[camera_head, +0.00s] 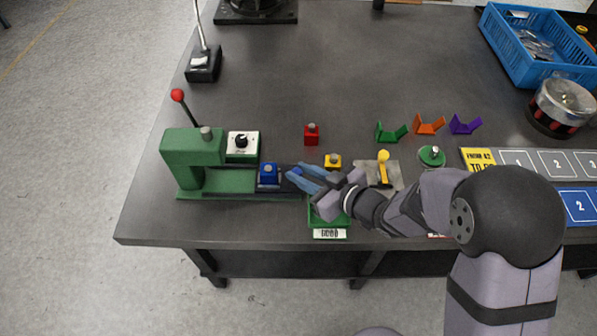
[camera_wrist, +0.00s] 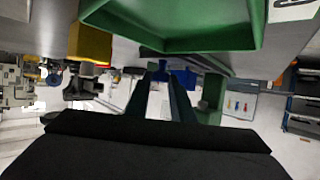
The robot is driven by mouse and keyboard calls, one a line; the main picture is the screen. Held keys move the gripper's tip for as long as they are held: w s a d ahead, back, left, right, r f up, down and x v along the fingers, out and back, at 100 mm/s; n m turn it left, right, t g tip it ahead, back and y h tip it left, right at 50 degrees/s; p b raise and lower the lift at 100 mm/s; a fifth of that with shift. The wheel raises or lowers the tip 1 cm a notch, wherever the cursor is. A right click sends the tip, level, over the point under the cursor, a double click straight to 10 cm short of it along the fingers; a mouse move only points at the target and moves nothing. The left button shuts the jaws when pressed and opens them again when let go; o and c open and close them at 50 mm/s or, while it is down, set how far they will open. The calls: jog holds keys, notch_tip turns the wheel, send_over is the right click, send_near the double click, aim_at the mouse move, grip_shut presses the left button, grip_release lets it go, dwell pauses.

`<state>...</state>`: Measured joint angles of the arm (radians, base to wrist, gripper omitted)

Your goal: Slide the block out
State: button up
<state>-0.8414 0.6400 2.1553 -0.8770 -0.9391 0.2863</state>
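A blue block (camera_head: 268,173) with a round metal knob sits on the dark slide at the right side of the green press (camera_head: 195,160). My gripper (camera_head: 295,169) has blue fingers and points left at the block, just to its right. The fingers look apart, with a gap between their tips and nothing held. In the wrist view the blue block (camera_wrist: 183,78) shows beyond the fingertips, with the green press (camera_wrist: 210,97) beside it. My gripper hides part of the slide's right end in the head view.
A red block (camera_head: 311,135) and a yellow block (camera_head: 333,161) stand behind my gripper. A green tray (camera_head: 331,224) lies under my wrist near the front edge. Green, orange and purple holders (camera_head: 465,125) stand farther right. The table's back middle is clear.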

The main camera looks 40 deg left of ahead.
jog(key=o, duration=0.4)
jog(key=shift+w+d, duration=0.2)
jog(key=shift+w, duration=0.05)
jog(key=shift+s+a, duration=0.1)
jog(key=shift+v, duration=3.75)
